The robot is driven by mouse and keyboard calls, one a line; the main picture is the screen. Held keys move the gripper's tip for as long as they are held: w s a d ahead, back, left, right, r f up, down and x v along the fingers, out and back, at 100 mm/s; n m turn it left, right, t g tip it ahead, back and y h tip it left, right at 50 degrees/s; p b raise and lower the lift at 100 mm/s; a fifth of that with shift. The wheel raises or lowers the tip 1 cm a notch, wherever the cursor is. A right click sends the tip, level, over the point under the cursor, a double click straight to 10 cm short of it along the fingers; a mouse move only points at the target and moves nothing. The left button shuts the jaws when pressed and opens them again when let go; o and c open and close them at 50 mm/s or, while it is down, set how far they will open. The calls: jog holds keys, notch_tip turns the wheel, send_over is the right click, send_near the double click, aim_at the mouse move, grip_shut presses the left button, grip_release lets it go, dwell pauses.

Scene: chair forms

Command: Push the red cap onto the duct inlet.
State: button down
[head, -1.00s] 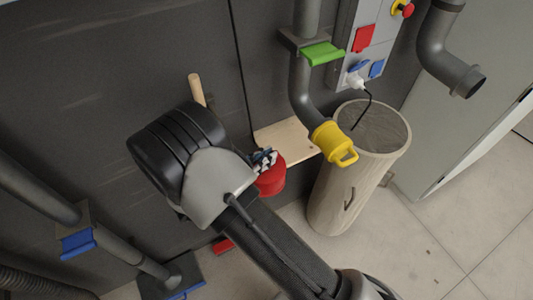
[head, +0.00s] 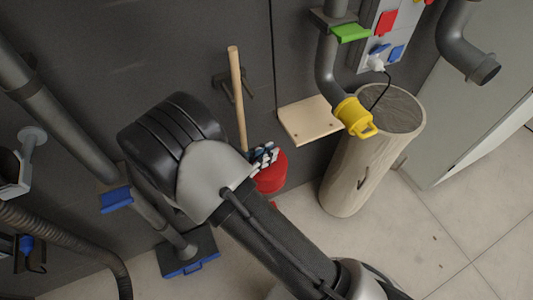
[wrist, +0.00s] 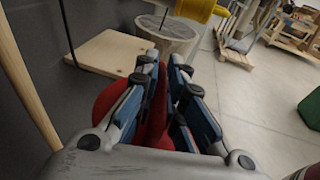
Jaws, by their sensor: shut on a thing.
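The red cap (head: 270,179) is round and hangs below my gripper (head: 264,156) in the head view, partly hidden by the fingers and arm. In the wrist view my gripper (wrist: 167,85) is shut on the red cap (wrist: 110,101), with red showing between and left of the blue-padded fingers. A grey duct with an open, flanged lower end (head: 485,69) is at the upper right of the head view, well apart from the cap. Another duct (head: 327,70) ends in a yellow cap (head: 353,114) with a loop handle.
A wooden shelf (head: 309,119) and a log-like bin (head: 353,165) stand right of my gripper. A wooden handle (head: 238,95) leans just behind it. Grey pipes (head: 62,120) and a floor nozzle (head: 187,253) are at left. The floor at right is clear.

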jog(key=shift+r+p, duration=1.6)
jog(key=shift+r, duration=0.9)
